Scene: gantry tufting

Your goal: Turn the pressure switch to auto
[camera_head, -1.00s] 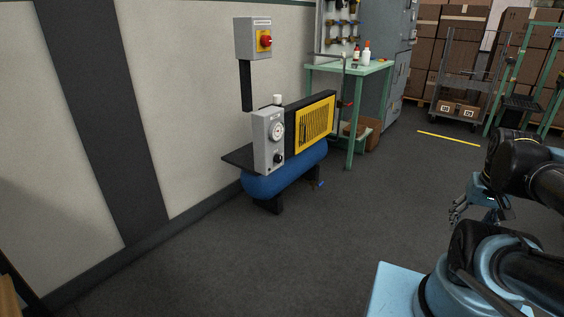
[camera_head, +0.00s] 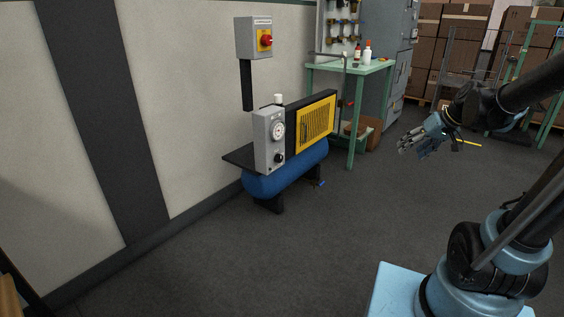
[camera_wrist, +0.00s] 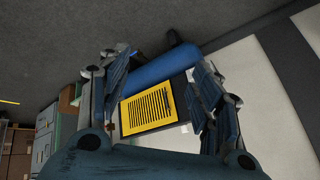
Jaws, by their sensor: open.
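The compressor (camera_head: 285,181) has a blue tank and stands on the floor against the wall. On its front end is a grey control box (camera_head: 262,150) with a round gauge (camera_head: 278,130) and a black knob (camera_head: 279,158) below it, likely the pressure switch. The knob's setting is too small to read. My gripper (camera_head: 405,142) is open and empty, in the air to the right of the compressor and well apart from it. In the wrist view, the compressor's yellow grille (camera_wrist: 150,108) and blue tank (camera_wrist: 160,72) show between my open fingers; the knob is not visible there.
A grey box with a red rotary switch (camera_head: 265,40) hangs on the wall above the compressor. A green table (camera_head: 350,67) with bottles stands behind it, beside grey cabinets (camera_head: 396,50). The floor (camera_head: 300,255) in front is clear.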

